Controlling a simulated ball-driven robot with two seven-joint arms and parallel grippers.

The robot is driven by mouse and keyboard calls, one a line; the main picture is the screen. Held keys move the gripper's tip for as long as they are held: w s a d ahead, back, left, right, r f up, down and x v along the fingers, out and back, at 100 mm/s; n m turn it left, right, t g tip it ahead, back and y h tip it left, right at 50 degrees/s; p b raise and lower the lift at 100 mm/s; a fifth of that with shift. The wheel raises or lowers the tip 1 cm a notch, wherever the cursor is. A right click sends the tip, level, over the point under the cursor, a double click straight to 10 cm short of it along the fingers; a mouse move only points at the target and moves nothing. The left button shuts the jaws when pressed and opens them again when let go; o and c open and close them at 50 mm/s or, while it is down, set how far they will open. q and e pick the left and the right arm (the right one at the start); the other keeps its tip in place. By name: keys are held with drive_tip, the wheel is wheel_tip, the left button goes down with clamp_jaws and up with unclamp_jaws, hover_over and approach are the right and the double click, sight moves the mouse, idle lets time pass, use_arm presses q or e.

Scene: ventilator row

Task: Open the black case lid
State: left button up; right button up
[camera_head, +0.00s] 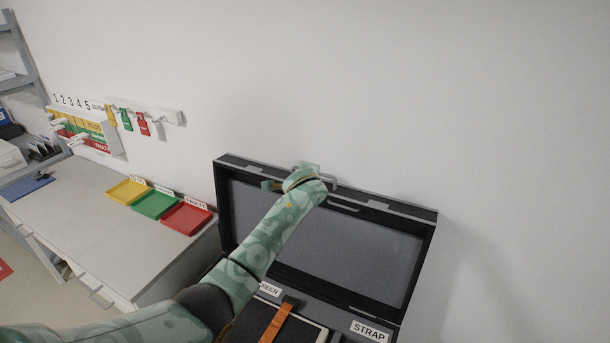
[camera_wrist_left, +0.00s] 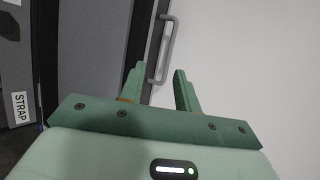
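The black case (camera_head: 312,316) stands at the lower middle of the head view. Its lid (camera_head: 350,243) is raised and stands up near the wall, with its grey inner face showing. A grey handle (camera_head: 327,181) sits at the lid's top edge; in the left wrist view the handle (camera_wrist_left: 168,45) runs along the lid's edge. My left gripper (camera_head: 289,176) is at the lid's top edge beside the handle. In the left wrist view its fingers (camera_wrist_left: 160,72) are apart, with the handle's near end between the tips. I cannot tell whether they touch it. My right gripper is out of view.
An orange strap (camera_head: 276,322) and a STRAP label (camera_head: 369,331) show in the case's base. To the left, a grey counter (camera_head: 75,213) holds yellow (camera_head: 129,190), green (camera_head: 156,204) and red (camera_head: 187,218) trays. Tags hang from a wall rail (camera_head: 160,112). The wall on the right is bare.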

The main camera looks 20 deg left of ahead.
use_arm(q)
drive_tip(key=v, duration=0.5)
idle(0.3)
drive_tip(key=s+a+f+n+g, duration=0.1)
drive_tip(key=s+f+n, duration=0.1)
drive_tip(key=s+f, duration=0.45)
drive_tip(key=s+a+f+n+g, duration=0.15)
drive_tip(key=s+f, duration=0.25)
drive_tip(key=s, duration=0.6)
drive_tip(key=s+a+n+g, duration=0.2)
drive_tip(key=s+n, duration=0.4)
drive_tip(key=s, duration=1.6)
drive_tip(key=s+d+f+g+h+b, duration=0.15)
drive_tip(key=f+b, duration=0.35)
drive_tip(key=f, duration=1.3)
drive_tip(key=s+d+f+g+h+b, duration=0.1)
drive_tip(key=d+f+b, duration=0.25)
drive_tip(key=f, duration=1.35)
drive_tip(key=s+f+n+g+h+b, duration=0.1)
drive_tip(key=s+f+b, duration=0.3)
drive_tip(key=s+f, duration=0.6)
drive_tip(key=s+f+n+g+h+b, duration=0.1)
drive_tip(key=s+f+b, duration=0.4)
drive_tip(key=s+f, duration=0.6)
wheel_tip(320, 180, down, 5)
drive_tip(key=shift+a+r+n+g, duration=0.1)
drive_tip(key=shift+a+n+g, duration=0.2)
drive_tip(key=shift+n+g, duration=0.3)
